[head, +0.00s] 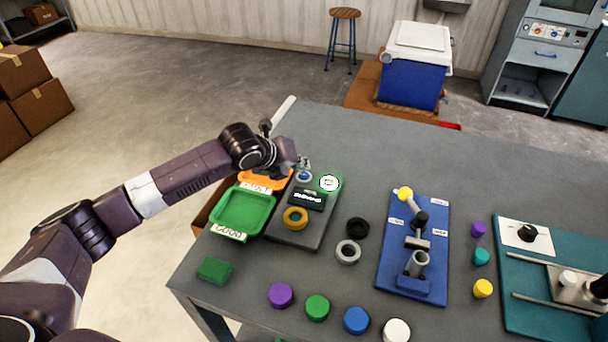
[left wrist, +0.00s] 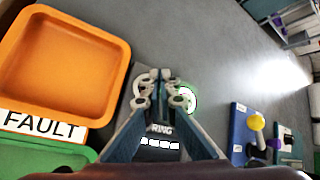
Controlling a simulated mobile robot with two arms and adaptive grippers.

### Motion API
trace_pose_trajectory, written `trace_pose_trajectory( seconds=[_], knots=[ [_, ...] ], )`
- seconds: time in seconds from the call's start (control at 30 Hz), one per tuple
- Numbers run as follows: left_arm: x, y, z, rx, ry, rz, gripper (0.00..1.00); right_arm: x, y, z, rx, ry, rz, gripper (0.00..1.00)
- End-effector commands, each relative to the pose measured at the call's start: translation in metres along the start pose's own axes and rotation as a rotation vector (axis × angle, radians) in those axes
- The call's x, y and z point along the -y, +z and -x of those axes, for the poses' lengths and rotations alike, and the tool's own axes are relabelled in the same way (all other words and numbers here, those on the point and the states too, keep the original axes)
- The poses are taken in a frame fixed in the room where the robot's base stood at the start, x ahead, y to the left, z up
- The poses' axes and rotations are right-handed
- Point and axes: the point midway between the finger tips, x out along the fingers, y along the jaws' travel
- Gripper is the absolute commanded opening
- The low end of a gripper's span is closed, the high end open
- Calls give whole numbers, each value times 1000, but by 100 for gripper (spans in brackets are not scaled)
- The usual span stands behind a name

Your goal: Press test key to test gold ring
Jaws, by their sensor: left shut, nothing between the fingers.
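A round blue-and-white key (head: 304,176) sits at the far end. A white round lamp with a green rim (head: 329,183) is to its right and also shows in the left wrist view (left wrist: 187,98). My left gripper (head: 304,163) is shut and empty at the key; contact cannot be told. My right gripper is out of view.
The orange FAULT tray (left wrist: 122,60) and green GOOD tray (head: 270,206) stand left of the tester. A black ring (head: 357,228) and grey ring (head: 348,252) lie to its right, before a blue fixture (head: 432,284). Several coloured caps line the near edge.

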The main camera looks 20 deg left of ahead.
Motion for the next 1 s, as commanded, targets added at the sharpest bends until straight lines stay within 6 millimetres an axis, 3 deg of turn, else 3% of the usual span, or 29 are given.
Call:
trace_pose_trajectory(
  seconds=[1.0],
  knots=[
    [-5, -5, -6, 0, 0, 0, 0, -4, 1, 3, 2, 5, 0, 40]
  ],
)
